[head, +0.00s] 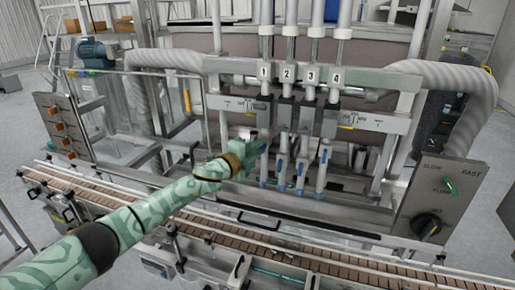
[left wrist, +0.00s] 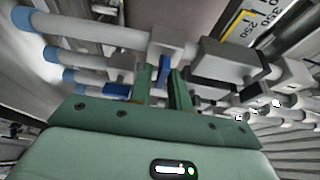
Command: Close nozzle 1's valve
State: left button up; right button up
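Nozzle 1 (head: 265,112) is the leftmost of a row of upright nozzles, under its "1" label (head: 264,72). My left gripper (head: 262,144) reaches in from the left to nozzle 1's valve height and hides the valve in the head view. In the left wrist view the two green fingers (left wrist: 163,88) are apart, with a blue valve lever (left wrist: 163,70) between them. Whether they touch it is unclear. The lever appears to belong to the uppermost nozzle (left wrist: 95,30) there, which I take as nozzle 1. My right gripper is out of view.
Nozzles 2, 3 and 4 stand close on the right, with blue levers such as nozzle 4's (head: 325,155). A conveyor (head: 300,240) runs below. A control panel (head: 440,200) with a green switch and black knob stands at right.

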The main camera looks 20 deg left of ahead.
pick_arm(q)
jog(key=shift+o, duration=0.5)
jog(key=b+v, duration=0.1)
jog(key=v, duration=1.5)
jog(key=shift+b, duration=0.3)
jog(key=shift+s+a+f, duration=0.1)
jog(key=shift+f, duration=0.1)
